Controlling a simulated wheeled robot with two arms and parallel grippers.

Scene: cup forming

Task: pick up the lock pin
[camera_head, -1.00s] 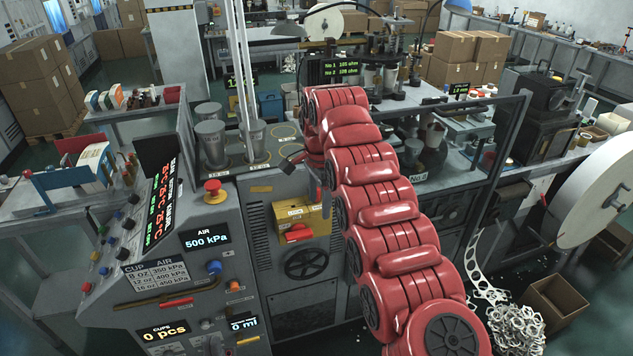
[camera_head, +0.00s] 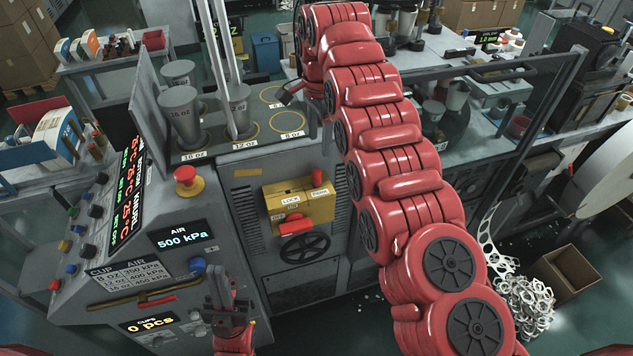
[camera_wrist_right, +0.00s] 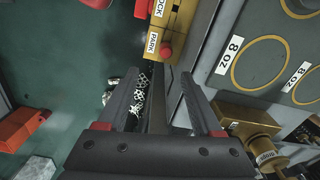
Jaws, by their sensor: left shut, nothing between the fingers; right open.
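A yellow box (camera_head: 300,200) with LOCK and PARK labels is on the grey machine's front. A red knob (camera_head: 317,176), which looks like the lock pin, stands upright at the PARK label; its shaft is hidden. It also shows in the right wrist view (camera_wrist_right: 165,50), just beyond my fingertips. My left gripper (camera_head: 222,274) is shut and empty at the console's lower right.
A red handle (camera_head: 295,224) is on the box front, above a black handwheel (camera_head: 305,248). Grey cup moulds (camera_head: 180,112) stand on the machine top. A red stop button (camera_head: 185,178) sits on the console. A brass cylinder (camera_wrist_right: 245,122) is close to my right gripper.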

